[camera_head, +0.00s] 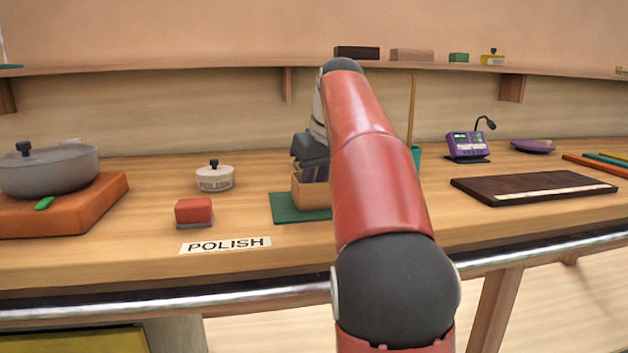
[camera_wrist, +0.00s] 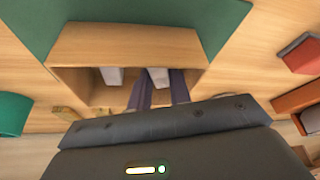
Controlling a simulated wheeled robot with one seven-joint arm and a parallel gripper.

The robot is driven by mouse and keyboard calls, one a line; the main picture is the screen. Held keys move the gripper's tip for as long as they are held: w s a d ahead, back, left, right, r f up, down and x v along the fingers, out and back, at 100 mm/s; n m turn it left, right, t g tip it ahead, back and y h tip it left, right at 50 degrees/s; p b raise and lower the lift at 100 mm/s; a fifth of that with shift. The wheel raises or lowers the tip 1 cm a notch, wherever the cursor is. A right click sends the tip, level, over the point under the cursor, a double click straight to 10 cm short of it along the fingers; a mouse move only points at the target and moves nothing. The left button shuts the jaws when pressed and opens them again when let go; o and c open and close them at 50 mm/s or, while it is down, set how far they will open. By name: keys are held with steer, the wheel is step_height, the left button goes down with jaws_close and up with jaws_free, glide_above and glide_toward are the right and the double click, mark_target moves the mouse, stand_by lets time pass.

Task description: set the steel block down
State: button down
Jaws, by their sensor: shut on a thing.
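My gripper (camera_wrist: 160,90) reaches down into an open wooden box (camera_wrist: 125,42), its two dark purplish fingers close together. A pale grey piece, which looks like the steel block (camera_wrist: 158,76), shows between the fingers, inside the box walls. I cannot tell whether it touches the box floor. A second pale grey piece (camera_wrist: 112,75) is in the box to its left. In the head view the box (camera_head: 312,194) stands on a green mat (camera_head: 287,208), and my arm hides its right part and the block.
A grey pan (camera_head: 50,170) sits on an orange board. A dark brown board (camera_head: 480,192) and a purple device (camera_head: 466,145) are to the right.

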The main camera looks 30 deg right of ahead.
steer(key=shift+f, duration=0.2)
steer(key=c, duration=1.2)
jaws_free()
steer(key=p+v, duration=0.2)
steer(key=v, duration=0.5)
steer(key=shift+s+r, duration=0.2)
steer(key=shift+r, duration=0.15)
steer(key=shift+s, duration=0.15)
